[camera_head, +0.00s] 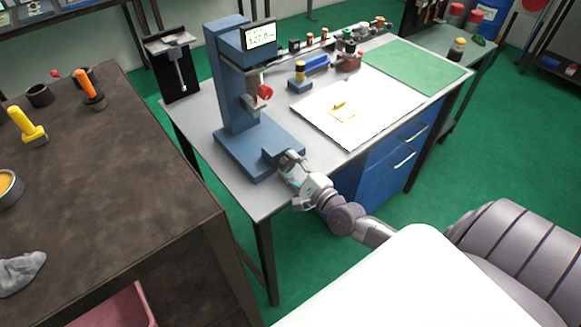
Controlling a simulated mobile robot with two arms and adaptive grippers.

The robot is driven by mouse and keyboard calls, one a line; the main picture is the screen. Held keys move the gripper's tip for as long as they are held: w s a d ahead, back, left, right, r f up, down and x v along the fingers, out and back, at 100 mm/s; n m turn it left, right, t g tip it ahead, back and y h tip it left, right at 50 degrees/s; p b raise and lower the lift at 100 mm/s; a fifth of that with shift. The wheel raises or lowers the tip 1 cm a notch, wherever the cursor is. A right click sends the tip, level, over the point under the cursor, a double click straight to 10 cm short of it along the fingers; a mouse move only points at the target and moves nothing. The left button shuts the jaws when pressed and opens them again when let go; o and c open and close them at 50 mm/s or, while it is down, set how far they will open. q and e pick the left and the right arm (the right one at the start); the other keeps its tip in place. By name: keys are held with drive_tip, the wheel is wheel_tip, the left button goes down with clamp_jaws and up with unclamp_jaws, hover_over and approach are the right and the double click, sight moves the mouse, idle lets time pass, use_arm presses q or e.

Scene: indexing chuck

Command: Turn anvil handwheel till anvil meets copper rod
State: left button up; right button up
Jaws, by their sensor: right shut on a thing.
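A blue bench machine (232,85) with a lit display (259,36) stands on the grey workbench. Below its head are a red part (265,92) and a small metal piece; which is the anvil or the copper rod is too small to tell, as is any gap between them. My right gripper (290,160) is at the front block (277,153) of the machine's base. It is shut on what appears to be the anvil handwheel, which the fingers mostly hide. My left gripper is not in view.
A white sheet (375,109) with small yellow pieces and a green mat (415,67) lie to the right. Several small tools line the bench's back. A brown table (120,150) with orange and yellow-handled tools stands at left. Green floor (480,165) is open at right.

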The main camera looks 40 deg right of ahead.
drive_tip(key=shift+f, duration=0.15)
idle(0.3)
drive_tip(key=o, duration=1.1)
drive_tip(key=shift+s, duration=0.1)
drive_tip(key=shift+o, duration=0.2)
drive_tip(key=shift+s, duration=0.1)
drive_tip(key=shift+s+f, duration=0.1)
drive_tip(key=shift+s, duration=0.15)
drive_tip(key=s, duration=0.7)
drive_tip(key=shift+d+r, duration=0.2)
drive_tip(key=shift+d, duration=0.1)
drive_tip(key=shift+r, duration=0.1)
